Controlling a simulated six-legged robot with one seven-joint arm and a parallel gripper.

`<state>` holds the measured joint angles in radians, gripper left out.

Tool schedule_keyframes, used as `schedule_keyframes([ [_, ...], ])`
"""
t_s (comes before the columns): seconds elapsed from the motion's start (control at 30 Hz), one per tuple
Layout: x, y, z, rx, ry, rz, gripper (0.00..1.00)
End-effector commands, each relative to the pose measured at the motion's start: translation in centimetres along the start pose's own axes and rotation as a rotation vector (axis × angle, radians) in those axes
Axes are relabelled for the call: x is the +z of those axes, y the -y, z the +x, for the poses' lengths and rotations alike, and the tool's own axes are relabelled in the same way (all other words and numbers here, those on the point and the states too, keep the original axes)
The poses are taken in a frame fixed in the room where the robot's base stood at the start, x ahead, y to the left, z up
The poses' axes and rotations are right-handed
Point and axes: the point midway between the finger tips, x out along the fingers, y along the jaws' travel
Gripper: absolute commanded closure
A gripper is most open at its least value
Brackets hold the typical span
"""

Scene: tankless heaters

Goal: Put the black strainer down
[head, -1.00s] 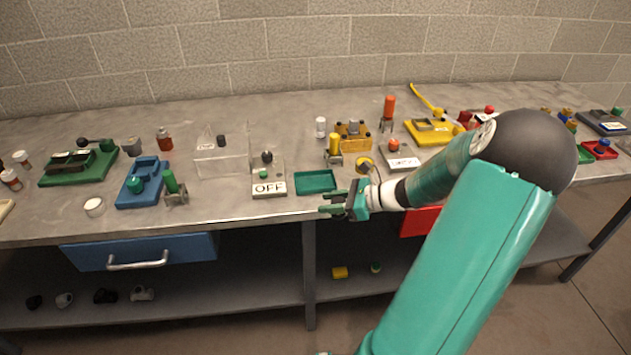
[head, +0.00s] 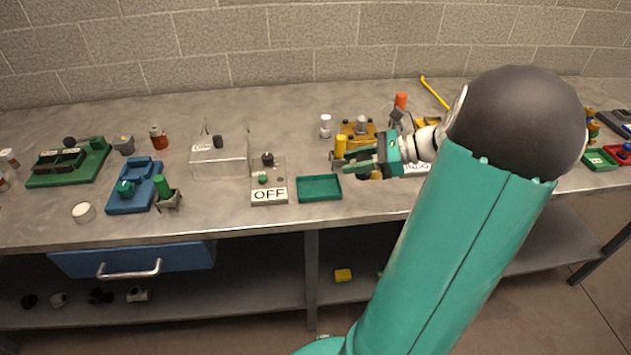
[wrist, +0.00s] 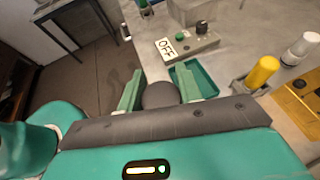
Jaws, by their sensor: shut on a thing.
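A dark round thing (wrist: 161,95), which I take to be the black strainer, sits between the two green fingers in the wrist view. My gripper (head: 348,162) is shut on it, above the bench and to the right of the small green tray (head: 320,199). The strainer is hard to make out in the head view, where the fingers hide it. The green tray also shows in the wrist view (wrist: 208,82), just beyond the fingertips.
A grey box marked OFF (head: 269,196) stands left of the tray. A yellow cylinder (head: 340,145) and an amber block (head: 352,131) stand close to my gripper. A clear box (head: 219,160) and blue fixture (head: 133,198) are farther left. The bench's front edge is bare.

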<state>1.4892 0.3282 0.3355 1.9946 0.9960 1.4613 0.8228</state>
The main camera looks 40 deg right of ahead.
Motion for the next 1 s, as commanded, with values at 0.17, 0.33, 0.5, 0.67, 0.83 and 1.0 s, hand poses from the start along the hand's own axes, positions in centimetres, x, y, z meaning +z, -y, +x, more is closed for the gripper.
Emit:
schedule_keyframes([
  [0.17, -0.3, 1.5, 3.7, 0.002, 0.003, 0.000, 0.93],
  [0.33, -0.6, 3.3, 7.5, 0.003, 0.003, 0.000, 0.93],
  [0.5, -2.6, 4.7, 10.8, 0.002, 0.003, 0.002, 0.93],
  [0.67, -3.8, 5.7, 12.9, -0.001, 0.002, 0.001, 0.93],
  [0.83, -4.4, 6.2, 14.0, 0.000, 0.002, 0.000, 0.93],
  [1.0, -6.7, 6.2, 14.9, -0.001, 0.002, 0.002, 0.93],
])
